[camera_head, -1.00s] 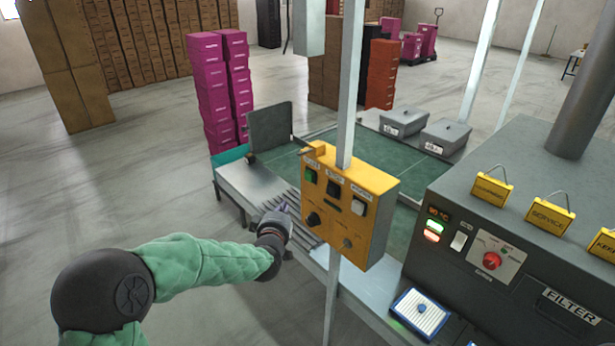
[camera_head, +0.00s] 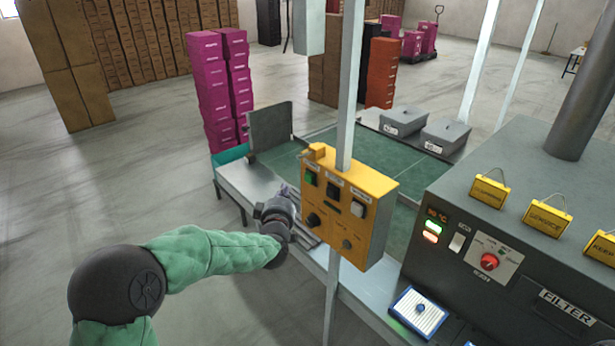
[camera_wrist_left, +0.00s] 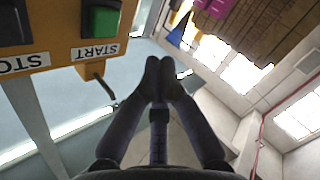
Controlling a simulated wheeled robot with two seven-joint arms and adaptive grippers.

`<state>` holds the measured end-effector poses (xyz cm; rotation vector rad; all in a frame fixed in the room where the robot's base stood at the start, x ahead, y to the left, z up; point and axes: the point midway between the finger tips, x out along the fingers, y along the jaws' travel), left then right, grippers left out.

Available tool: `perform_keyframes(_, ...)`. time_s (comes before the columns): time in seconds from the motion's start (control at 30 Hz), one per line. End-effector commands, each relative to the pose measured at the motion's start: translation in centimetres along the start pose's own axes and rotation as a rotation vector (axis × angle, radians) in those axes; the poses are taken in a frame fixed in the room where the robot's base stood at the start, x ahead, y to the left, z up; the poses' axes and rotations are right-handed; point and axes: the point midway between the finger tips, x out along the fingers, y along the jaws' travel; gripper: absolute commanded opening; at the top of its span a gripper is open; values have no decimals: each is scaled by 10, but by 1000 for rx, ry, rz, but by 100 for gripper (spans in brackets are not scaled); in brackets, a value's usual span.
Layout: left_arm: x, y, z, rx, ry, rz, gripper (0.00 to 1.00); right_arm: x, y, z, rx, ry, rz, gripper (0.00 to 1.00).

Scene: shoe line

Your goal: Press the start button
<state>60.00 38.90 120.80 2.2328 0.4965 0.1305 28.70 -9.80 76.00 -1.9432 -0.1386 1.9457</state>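The yellow control box (camera_head: 362,208) is mounted on a pale post. Its green start button (camera_head: 310,178) is at the upper left of its face. In the left wrist view, the picture is upside down, and the green button (camera_wrist_left: 103,18) sits by a START label (camera_wrist_left: 95,52) at the upper left. My left gripper (camera_head: 285,190) is just left of the box, near the height of the green button and apart from it. In the wrist view its fingertips (camera_wrist_left: 165,75) are together with nothing between them. My right gripper is not in view.
The box also carries a black button (camera_head: 333,189), a white button (camera_head: 357,209) and dark knobs. A grey machine (camera_head: 520,240) with a red knob stands at the right. A conveyor with a green belt (camera_head: 390,165) lies behind the box. The floor at left is clear.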

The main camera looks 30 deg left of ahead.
Motion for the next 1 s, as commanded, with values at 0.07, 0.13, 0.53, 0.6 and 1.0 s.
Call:
perform_keyframes(0.07,8,8,5,1,-3,1,0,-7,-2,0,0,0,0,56)
perform_keyframes(0.13,14,12,10,1,-4,0,0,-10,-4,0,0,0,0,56)
perform_keyframes(0.53,37,27,28,0,-1,0,0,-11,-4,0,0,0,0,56)
perform_keyframes(0.6,38,28,29,0,-1,-1,0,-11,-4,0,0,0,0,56)
perform_keyframes(1.0,39,28,29,1,-1,0,0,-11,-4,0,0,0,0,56)
